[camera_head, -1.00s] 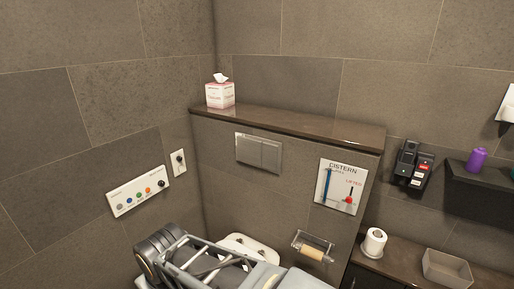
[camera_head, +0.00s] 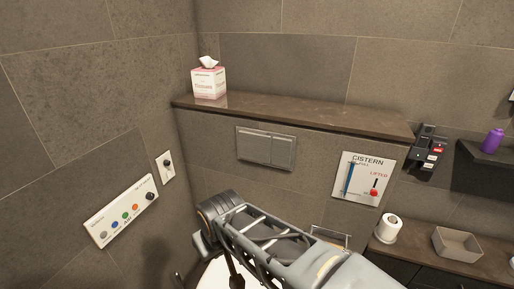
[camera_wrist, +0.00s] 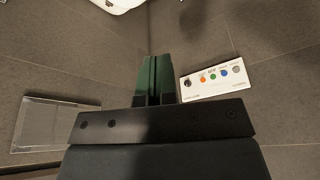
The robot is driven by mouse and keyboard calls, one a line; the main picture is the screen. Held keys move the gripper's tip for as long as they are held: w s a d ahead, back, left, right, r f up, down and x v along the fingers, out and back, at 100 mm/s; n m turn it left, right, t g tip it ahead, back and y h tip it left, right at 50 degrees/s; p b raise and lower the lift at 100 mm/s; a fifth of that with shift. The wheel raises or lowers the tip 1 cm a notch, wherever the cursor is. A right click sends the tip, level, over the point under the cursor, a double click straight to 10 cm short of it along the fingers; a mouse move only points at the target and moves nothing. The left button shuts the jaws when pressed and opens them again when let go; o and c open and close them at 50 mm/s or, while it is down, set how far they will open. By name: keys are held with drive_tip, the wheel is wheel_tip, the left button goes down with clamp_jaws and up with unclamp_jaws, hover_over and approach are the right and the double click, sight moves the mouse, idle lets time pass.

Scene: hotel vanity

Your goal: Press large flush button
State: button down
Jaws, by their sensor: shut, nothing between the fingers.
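The flush plate (camera_head: 266,148) is a grey rectangular panel on the tiled cistern wall below the ledge. A vertical seam splits it into a wider left button (camera_head: 254,145) and a narrower right one (camera_head: 283,151). In the wrist view, the plate (camera_wrist: 58,122) is a pale glossy rectangle at the left. My gripper (camera_wrist: 154,60) has its dark green fingers shut together with nothing between them. They point toward the wall corner, to the right of the plate in that view and apart from it. In the head view my arm is below the plate; the fingertips cannot be made out.
A white panel with coloured buttons (camera_head: 122,211) and a small switch plate (camera_head: 167,165) are on the left wall. A tissue box (camera_head: 208,83) stands on the ledge (camera_head: 300,113). A cistern sign (camera_head: 367,179) is right of the plate. A toilet roll (camera_head: 388,229) stands lower right.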

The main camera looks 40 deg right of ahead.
sight(251, 153)
drive_tip(key=shift+w, duration=0.1)
drive_tip(key=w+d+n+t+h+b, duration=0.2)
drive_tip(key=w+d+t+h+b, duration=0.4)
drive_tip(key=w+d+t+b, duration=0.5)
drive_tip(key=shift+w+d+r+t, duration=0.45)
drive_tip(key=shift+w+d+t, duration=2.45)
drive_tip(key=shift+w+d, duration=3.1)
drive_tip(key=shift+s+d, duration=0.1)
drive_tip(key=shift+d, duration=0.1)
drive_tip(key=shift+w+d+p, duration=0.3)
drive_tip(key=shift+w+d, duration=0.4)
drive_tip(key=shift+d, duration=0.55)
drive_tip(key=shift+w+d+p, duration=0.25)
drive_tip(key=shift+w+d, duration=0.5)
drive_tip(key=shift+d, duration=0.45)
drive_tip(key=shift+w+d+p, duration=0.3)
drive_tip(key=shift+w+d, duration=0.4)
drive_tip(key=shift+d, duration=0.55)
